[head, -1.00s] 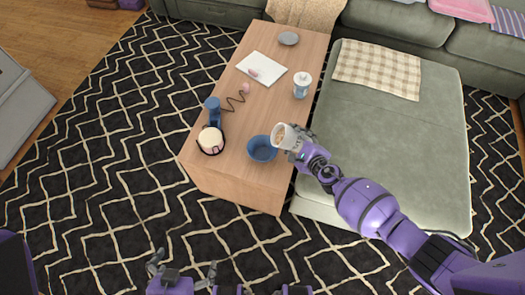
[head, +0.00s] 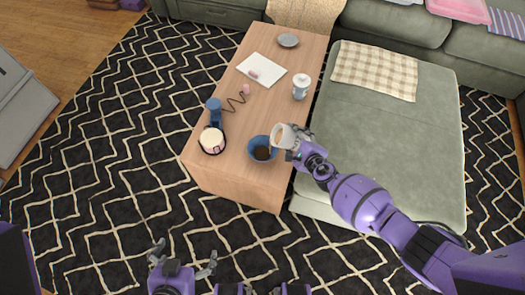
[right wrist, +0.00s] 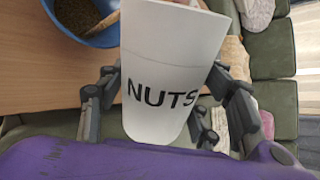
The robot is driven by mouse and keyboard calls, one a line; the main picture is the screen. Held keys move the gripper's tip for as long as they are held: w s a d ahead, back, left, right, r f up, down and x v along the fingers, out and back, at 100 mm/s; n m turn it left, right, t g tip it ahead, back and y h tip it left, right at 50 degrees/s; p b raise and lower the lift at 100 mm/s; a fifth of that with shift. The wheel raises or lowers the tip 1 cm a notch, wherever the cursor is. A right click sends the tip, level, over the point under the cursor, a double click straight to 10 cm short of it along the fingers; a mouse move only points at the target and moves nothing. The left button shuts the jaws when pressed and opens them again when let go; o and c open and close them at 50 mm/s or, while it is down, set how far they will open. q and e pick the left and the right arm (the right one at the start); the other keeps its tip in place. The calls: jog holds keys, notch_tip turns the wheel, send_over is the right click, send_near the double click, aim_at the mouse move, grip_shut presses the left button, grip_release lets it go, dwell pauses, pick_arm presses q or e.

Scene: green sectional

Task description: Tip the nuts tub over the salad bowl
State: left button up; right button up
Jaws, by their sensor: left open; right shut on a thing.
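My right gripper (head: 298,146) is shut on the tub from the right. In the right wrist view the tub (right wrist: 170,62) shows its black NUTS label between my fingers (right wrist: 165,105). The bowl stands on the wooden table and holds a dark brown, grainy heap; it also shows in the right wrist view (right wrist: 112,38). My left gripper (head: 183,257) is open and empty, low over the rug, well away from the table.
On the wooden table (head: 240,182) stand a blue object with a coiled cord (head: 214,106), a cream round item (head: 212,140), a white board (head: 265,78), a white canister (head: 300,88) and a grey plate (head: 288,40). The green sofa (head: 395,135) borders the table's right side.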

jog(key=shift+r, duration=0.1)
pick_arm(q)
jog(key=shift+w+r+p, duration=0.35)
jog(key=shift+r+p, duration=0.1)
jog(key=shift+r, duration=0.15)
pick_arm(e)
jog(key=shift+w+r, duration=0.1)
pick_arm(q)
jog(key=shift+r, duration=0.1)
pick_arm(e)
jog(key=shift+r+h+p, duration=0.2)
jog(key=shift+h+p, duration=0.1)
jog(key=shift+p, duration=0.1)
pick_arm(q)
jog(key=shift+w+r, duration=0.3)
jog(key=shift+r, duration=0.2)
pick_arm(e)
jog(key=shift+f, duration=0.1)
jog(key=shift+r+p, duration=0.2)
jog(key=shift+p, duration=0.1)
pick_arm(q)
jog(key=shift+w+r, duration=0.35)
jog(key=shift+r, duration=0.25)
pick_arm(e)
jog(key=shift+n, duration=0.3)
